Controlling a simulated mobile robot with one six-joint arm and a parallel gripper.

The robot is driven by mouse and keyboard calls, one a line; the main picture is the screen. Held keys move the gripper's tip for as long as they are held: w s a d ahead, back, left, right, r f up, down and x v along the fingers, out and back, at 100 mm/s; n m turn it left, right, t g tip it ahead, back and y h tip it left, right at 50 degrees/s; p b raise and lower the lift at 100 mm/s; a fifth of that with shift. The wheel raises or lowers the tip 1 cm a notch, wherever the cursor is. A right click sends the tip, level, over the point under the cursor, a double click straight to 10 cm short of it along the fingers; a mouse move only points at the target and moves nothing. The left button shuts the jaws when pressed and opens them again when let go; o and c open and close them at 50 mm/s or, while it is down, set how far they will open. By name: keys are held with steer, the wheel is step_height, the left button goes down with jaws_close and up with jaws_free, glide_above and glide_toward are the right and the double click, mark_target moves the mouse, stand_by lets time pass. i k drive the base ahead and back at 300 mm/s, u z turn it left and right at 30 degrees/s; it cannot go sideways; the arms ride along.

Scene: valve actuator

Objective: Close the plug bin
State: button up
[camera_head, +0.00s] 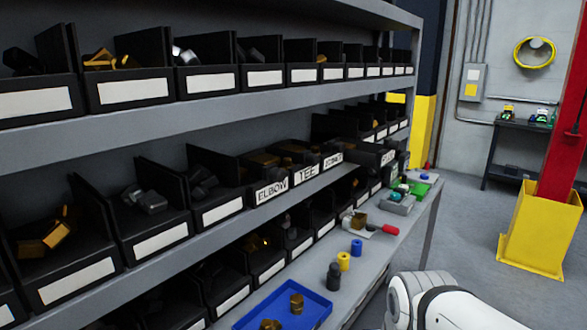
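On the middle shelf, black bins carry the printed labels ELBOW (272,190) and TEE (308,171), with a third labelled bin (333,159) beside them. Just beyond these, one black bin (368,154) sticks out past the shelf front, pulled open, with its side wall showing. Its front label is seen at a slant and is too small to read surely; it stands where the plug bin would be in this row. Its contents are hidden. My gripper is not in view; only a white part of my arm shows at the bottom right.
The lower worktop (320,270) holds a blue tray (255,318) with brass fittings, small coloured cylinders, a red-handled tool (389,229) and a green item (417,188). A red post in a yellow guard (540,235) stands right. Floor between is clear.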

mark_target(369, 154)
steer(key=u, duration=0.1)
steer(key=k, duration=0.65)
steer(key=z, duration=0.95)
steer(key=i, duration=1.6)
steer(key=u, duration=0.8)
